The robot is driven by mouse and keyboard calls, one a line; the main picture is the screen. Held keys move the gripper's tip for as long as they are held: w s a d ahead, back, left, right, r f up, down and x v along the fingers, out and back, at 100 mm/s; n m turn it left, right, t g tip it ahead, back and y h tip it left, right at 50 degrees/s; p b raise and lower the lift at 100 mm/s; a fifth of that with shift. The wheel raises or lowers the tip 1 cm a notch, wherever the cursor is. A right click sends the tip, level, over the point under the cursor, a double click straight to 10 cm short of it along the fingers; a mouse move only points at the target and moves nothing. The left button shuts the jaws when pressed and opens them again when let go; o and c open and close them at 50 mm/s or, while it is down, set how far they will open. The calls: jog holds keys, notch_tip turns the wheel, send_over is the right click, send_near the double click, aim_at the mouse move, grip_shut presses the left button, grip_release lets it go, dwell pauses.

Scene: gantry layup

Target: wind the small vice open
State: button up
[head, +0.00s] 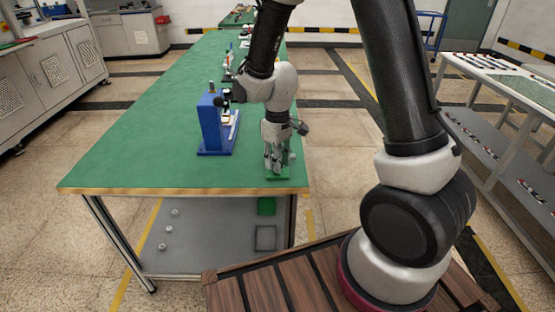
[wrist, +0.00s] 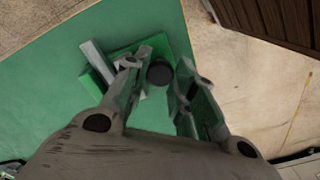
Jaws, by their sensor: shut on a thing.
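The small vice (wrist: 97,92) shows in the wrist view as a green body with a pale grey bar along its left side. A dark round knob (wrist: 160,73) sits at its right, between the fingertips of my gripper (wrist: 157,76). My gripper is shut on the knob from above, and the fingers hide part of the vice. In the head view my gripper (head: 277,162) points down at the near right corner of the table, over the green base of the vice (head: 279,178). The gap between the vice's jaws is not clear.
The long green-topped table (head: 150,150) has a wooden edge and much clear surface at the left. A blue press-like fixture (head: 210,125) stands left of my gripper. Several small items stand farther back. A side bench (head: 505,85) with parts is at the right.

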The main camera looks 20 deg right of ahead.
dwell(0.4)
jog(key=o, duration=1)
jog(key=shift+o, duration=0.2)
notch_tip(320, 180, up, 12)
